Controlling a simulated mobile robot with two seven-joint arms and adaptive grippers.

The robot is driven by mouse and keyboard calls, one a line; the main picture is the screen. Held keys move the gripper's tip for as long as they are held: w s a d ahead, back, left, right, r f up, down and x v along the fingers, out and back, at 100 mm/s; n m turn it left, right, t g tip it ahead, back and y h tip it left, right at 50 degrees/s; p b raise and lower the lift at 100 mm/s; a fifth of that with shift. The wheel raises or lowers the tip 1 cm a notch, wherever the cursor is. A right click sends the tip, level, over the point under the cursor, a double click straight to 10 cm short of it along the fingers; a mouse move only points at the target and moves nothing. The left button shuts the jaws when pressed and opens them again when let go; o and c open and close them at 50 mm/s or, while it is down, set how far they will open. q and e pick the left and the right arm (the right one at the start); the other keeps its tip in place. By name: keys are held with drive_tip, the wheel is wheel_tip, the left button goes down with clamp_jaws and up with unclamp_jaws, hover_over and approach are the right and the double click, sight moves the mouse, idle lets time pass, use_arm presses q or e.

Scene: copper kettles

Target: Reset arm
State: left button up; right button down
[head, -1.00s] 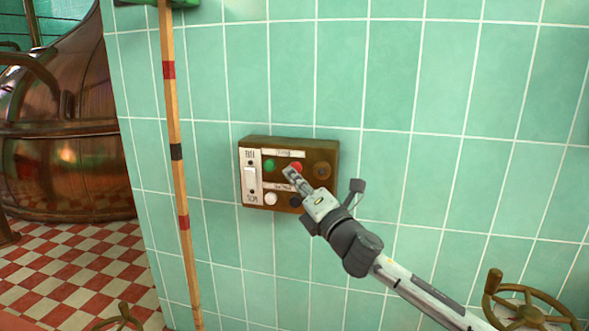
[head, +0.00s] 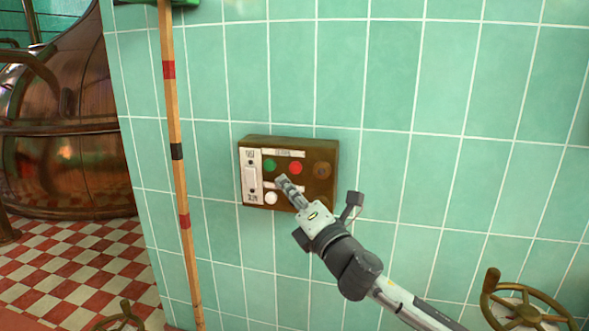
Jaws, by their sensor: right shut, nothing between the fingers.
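My right gripper (head: 282,182) is shut and empty in the head view. Its fingertips are in front of the lower middle of a brown control box (head: 322,150) on the tiled wall. I cannot tell whether they touch it. The gripper hides part of the lower row. My left gripper is not in view.
A copper kettle (head: 62,160) stands on the checkered floor (head: 70,265) at left. A brass handwheel (head: 490,290) is at lower right, another (head: 124,316) at lower left. The wall around the box is bare.

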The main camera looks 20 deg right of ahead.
drive_tip(key=shift+f, duration=0.1)
idle(0.4)
drive_tip(key=s+d+f+m+g+h, duration=0.25)
drive_tip(key=f+m, duration=0.25)
drive_tip(key=f, duration=0.6)
drive_tip(key=s+d+f+m+g+h, duration=0.1)
drive_tip(key=s+d+f+m+g, duration=0.3)
drive_tip(key=f, duration=0.6)
drive_tip(key=s+d+f+m+g+h, duration=0.2)
drive_tip(key=f+m, duration=0.4)
drive_tip(key=f, duration=0.5)
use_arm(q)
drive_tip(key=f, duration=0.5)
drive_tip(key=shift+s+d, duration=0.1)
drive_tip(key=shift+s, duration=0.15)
use_arm(e)
drive_tip(key=s+f+m+g, duration=0.4)
drive_tip(key=s+f+m, duration=0.1)
drive_tip(key=s+f, duration=0.6)
drive_tip(key=s+a+f+m+g, duration=0.1)
drive_tip(key=s+f+m+g, duration=0.4)
drive_tip(key=s+f, duration=0.5)
drive_tip(key=s+y, duration=0.1)
drive_tip(key=s, duration=0.4)
drive_tip(key=shift+f, duration=0.35)
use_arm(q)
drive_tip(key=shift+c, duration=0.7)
